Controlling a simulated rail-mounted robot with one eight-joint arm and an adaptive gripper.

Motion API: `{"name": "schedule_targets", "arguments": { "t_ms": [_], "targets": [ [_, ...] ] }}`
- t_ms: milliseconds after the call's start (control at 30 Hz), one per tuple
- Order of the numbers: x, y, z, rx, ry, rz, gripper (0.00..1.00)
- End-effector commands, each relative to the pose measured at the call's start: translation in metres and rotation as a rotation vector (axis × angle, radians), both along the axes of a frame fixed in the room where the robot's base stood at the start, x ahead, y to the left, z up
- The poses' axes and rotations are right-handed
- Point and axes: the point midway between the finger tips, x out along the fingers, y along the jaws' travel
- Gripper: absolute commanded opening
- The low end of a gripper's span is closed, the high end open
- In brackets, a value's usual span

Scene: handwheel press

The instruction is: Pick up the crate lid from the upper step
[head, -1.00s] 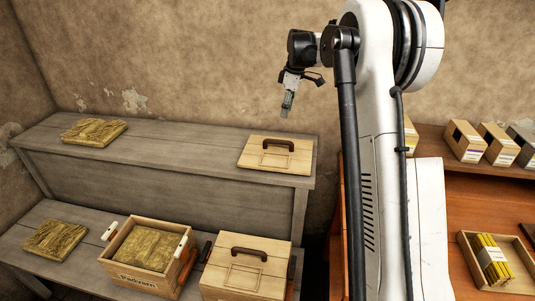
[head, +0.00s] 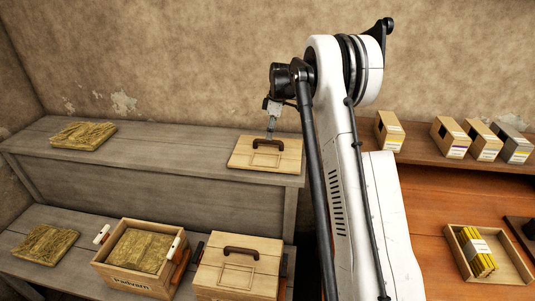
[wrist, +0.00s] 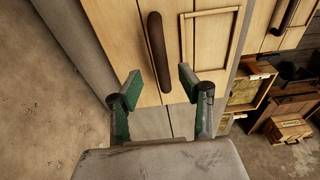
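The crate lid (head: 265,156) is a pale wooden board with a dark brown handle (head: 268,142), lying flat at the right end of the upper step (head: 200,148). My gripper (head: 271,128) is just above the lid, close to the handle. In the wrist view, my gripper (wrist: 157,88) is open, its two green-padded fingers apart. The handle (wrist: 158,50) shows beyond and between the fingertips, and nothing is between the pads. How far the fingers stand above the lid is hard to tell.
A straw pad (head: 83,136) lies on the upper step's left. The lower step holds another pad (head: 45,243), an open crate (head: 137,283) marked Padvarn, and a lidded crate (head: 240,264). Boxes (head: 450,138) and a tray (head: 488,256) stand on the right shelves.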

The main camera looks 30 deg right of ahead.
Motion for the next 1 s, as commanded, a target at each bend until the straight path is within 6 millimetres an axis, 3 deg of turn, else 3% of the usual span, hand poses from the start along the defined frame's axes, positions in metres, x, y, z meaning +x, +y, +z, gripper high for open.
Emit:
{"name": "schedule_targets", "arguments": {
  "t_ms": [400,667,1000],
  "targets": [
    [0.004,0.009,-0.046,0.0,0.0,0.0,0.38],
    [0.004,0.009,-0.05,0.0,0.0,0.0,0.38],
    [0.004,0.009,-0.05,0.0,0.0,0.0,0.0]
  ]
}}
